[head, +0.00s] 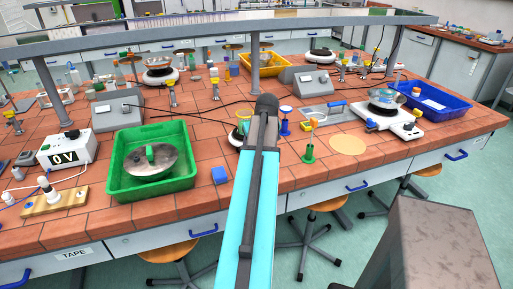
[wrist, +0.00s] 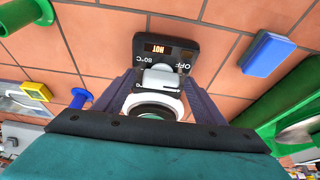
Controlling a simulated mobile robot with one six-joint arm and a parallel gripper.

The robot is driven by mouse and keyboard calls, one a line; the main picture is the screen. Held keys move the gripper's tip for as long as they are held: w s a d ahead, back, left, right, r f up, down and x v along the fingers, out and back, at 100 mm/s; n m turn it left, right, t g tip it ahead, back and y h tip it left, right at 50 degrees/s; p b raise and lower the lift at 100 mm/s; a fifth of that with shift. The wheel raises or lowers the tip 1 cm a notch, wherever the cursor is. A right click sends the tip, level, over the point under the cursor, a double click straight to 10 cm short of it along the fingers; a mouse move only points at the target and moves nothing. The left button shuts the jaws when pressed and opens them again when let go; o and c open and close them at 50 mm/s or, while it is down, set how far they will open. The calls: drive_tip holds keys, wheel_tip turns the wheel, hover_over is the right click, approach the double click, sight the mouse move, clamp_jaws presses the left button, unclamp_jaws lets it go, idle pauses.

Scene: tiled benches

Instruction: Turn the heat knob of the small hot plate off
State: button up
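The small hot plate's black control panel (wrist: 168,50) shows in the wrist view, with a lit "HOT" display and the printed marks "OFF" and "80°C". A pale grey knob (wrist: 160,80) sits below the marks, with a white ring (wrist: 155,107) nearer the camera. My gripper (wrist: 160,78) has one dark finger on each side of the knob, spread apart; I cannot tell whether they touch it. Which mark the knob points to is unclear. In the head view my arm hides the gripper and most of the hot plate; a white edge (head: 236,138) shows beside the arm.
A blue spool (head: 285,122) and a green-based stand (head: 309,155) are to the right. A larger hot plate (head: 405,130) with a pot stands farther right.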

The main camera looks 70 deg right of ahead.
drive_tip(key=shift+r, duration=0.15)
drive_tip(key=shift+r, duration=0.15)
drive_tip(key=b+v, duration=0.2)
drive_tip(key=v, duration=1.1)
idle(0.3)
drive_tip(key=shift+s+a, duration=0.1)
drive_tip(key=shift+s, duration=0.1)
idle(0.4)
